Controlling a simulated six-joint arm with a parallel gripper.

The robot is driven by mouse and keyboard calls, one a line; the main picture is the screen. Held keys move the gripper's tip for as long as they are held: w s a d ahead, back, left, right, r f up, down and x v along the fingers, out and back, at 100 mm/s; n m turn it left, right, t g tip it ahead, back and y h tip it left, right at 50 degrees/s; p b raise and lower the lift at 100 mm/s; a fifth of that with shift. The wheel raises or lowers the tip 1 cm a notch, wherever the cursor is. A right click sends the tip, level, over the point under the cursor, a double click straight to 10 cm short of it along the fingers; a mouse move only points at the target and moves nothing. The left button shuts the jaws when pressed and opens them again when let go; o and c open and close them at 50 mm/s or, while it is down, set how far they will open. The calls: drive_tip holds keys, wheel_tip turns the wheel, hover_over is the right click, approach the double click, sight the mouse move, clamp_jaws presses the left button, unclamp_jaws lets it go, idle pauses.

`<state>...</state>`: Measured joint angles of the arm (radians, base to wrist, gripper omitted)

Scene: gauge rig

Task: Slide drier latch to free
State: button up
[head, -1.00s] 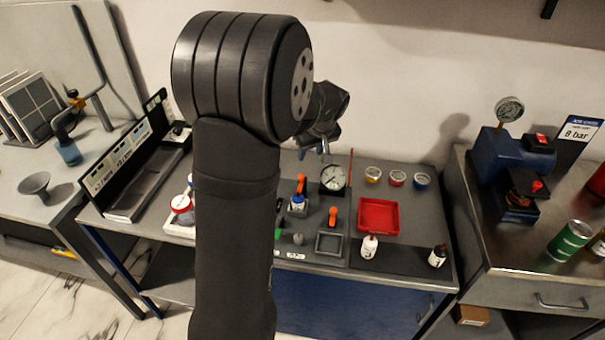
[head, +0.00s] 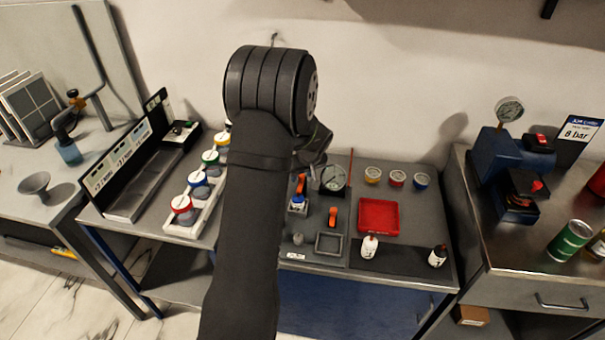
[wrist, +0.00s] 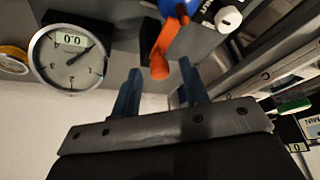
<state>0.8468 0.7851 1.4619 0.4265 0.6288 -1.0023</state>
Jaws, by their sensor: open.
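I cannot tell for sure which part is the drier latch. An orange lever (head: 301,184) on a blue body (head: 298,205) stands on the middle bench, and a second, smaller orange lever (head: 333,216) sits to its right. My gripper (wrist: 160,84) is open, with a blue finger on each side of an orange lever (wrist: 161,52) in the wrist view. No contact shows. In the head view, my arm hides the fingertips and part of the bench.
A dial gauge (head: 333,178) stands close by; it also shows in the wrist view (wrist: 68,56), reading 0.0. A red tray (head: 378,216), small bottles (head: 369,246) and a rack of coloured caps (head: 182,204) surround the area. A black slotted stand (head: 135,165) is at left.

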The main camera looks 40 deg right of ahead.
clamp_jaws()
drive_tip(key=shift+w+d+r, duration=0.1)
drive_tip(key=shift+w+d, duration=0.85)
unclamp_jaws()
drive_tip(key=v, duration=1.7)
drive_tip(key=shift+r, duration=0.2)
drive_tip(key=shift+s+a+f, duration=0.1)
